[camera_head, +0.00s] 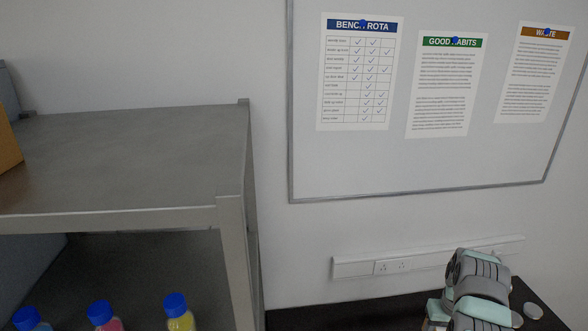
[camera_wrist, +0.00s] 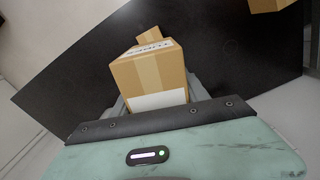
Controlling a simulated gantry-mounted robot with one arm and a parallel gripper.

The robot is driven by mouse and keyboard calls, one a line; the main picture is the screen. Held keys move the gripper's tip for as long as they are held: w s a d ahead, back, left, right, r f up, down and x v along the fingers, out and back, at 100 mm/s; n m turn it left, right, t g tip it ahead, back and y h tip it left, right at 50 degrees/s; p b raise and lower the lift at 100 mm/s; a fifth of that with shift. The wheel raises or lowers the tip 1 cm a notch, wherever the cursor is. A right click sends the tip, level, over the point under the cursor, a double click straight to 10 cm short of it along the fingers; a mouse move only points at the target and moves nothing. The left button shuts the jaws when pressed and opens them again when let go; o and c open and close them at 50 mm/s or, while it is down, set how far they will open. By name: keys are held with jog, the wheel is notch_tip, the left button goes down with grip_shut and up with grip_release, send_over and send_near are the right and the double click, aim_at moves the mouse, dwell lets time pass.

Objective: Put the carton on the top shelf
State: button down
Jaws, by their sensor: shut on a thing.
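A brown cardboard carton (camera_wrist: 140,72) with pale tape and white labels is between the fingers of my gripper (camera_wrist: 157,95) in the wrist view. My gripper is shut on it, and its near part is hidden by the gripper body. The head view does not show the held carton or my fingers; only part of my arm shows at its lower right. The metal shelf unit stands at the left of the head view, with its flat grey top shelf (camera_head: 130,160) mostly bare.
An orange-brown box (camera_head: 6,140) sits at the top shelf's left edge. Several blue-capped bottles (camera_head: 180,312) stand on the level below. The wrist view shows a dark bench top (camera_wrist: 70,85), another carton (camera_wrist: 149,34) beyond the held one, and one (camera_wrist: 270,4) at upper right.

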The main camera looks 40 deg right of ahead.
jog(key=shift+s+a+r, duration=0.1)
jog(key=shift+s+a, duration=0.15)
jog(key=shift+d+r, duration=0.1)
jog(key=shift+d, duration=0.4)
jog(key=shift+s+r, duration=0.25)
jog(key=shift+s, duration=0.1)
jog(key=shift+s+a, duration=0.1)
jog(key=shift+s+a, duration=0.1)
jog(key=shift+d, duration=0.45)
jog(key=shift+s+m, duration=0.1)
jog(key=shift+m, duration=0.2)
jog(key=shift+d+r, duration=0.15)
